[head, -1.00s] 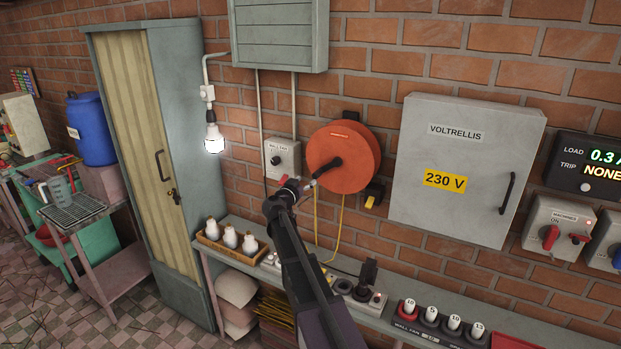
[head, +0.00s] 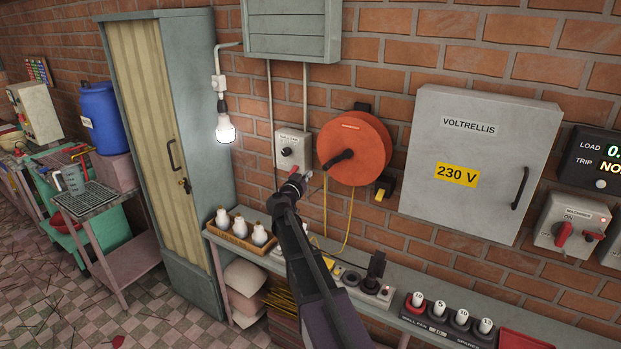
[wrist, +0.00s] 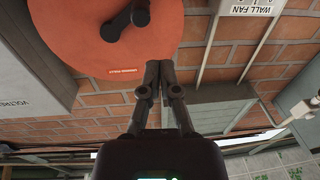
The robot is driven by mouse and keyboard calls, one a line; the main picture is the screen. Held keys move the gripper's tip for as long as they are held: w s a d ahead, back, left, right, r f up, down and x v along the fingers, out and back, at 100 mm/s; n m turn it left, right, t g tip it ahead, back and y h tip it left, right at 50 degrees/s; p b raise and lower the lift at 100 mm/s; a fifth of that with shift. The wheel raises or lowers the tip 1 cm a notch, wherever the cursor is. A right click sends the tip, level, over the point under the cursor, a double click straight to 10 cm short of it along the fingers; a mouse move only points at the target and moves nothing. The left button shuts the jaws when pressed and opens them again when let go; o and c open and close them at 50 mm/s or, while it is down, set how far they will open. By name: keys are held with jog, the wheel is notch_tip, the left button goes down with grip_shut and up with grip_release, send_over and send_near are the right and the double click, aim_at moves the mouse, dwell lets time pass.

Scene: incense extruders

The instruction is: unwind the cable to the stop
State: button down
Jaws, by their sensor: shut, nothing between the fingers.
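The orange cable reel (head: 368,146) hangs on the brick wall with a black crank (head: 339,159) on its face. In the wrist view the reel (wrist: 100,45) fills the upper left, with the crank (wrist: 128,18) above the fingers. Yellow cable (head: 349,222) hangs below the reel towards the bench. A black and yellow block (head: 381,189) is at the reel's lower right; I cannot tell if it is the stop. My gripper (head: 307,176) is left of the crank, apart from it. In the wrist view my gripper (wrist: 160,66) has its fingers together and empty, by the reel's rim.
A wall fan switch box (head: 292,150) is close to my gripper, on its left. The grey 230 V cabinet (head: 480,205) is right of the reel. A narrow bench (head: 400,318) below carries bulbs, sockets and a bulb rack. A lit lamp (head: 226,129) hangs further left.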

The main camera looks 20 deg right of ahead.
jog(key=a+n+t+y+b, duration=0.1)
jog(key=a+n+t+y, duration=0.55)
jog(key=a+y, duration=0.45)
jog(key=s+a+f+n+g+y+b, duration=0.2)
jog(key=s+a+f+n+g+y, duration=0.4)
jog(key=a+f, duration=0.35)
jog(key=s+a+f+g, duration=0.2)
jog(key=s+f+g, duration=0.4)
jog(key=s+f, duration=0.55)
jog(key=s+d+f+m+g+h+b, duration=0.1)
jog(key=s+d+g, duration=0.1)
jog(key=s, duration=0.6)
jog(key=s+d+f+m+g+h+b, duration=0.1)
jog(key=s+d+f+m+g+h, duration=0.1)
jog(key=s+g, duration=0.3)
jog(key=s+d, duration=0.1)
jog(key=s, duration=0.3)
jog(key=shift+f+h, duration=0.15)
jog(key=shift+h, duration=0.15)
jog(key=shift+s+m, duration=0.2)
jog(key=shift+m, duration=0.05)
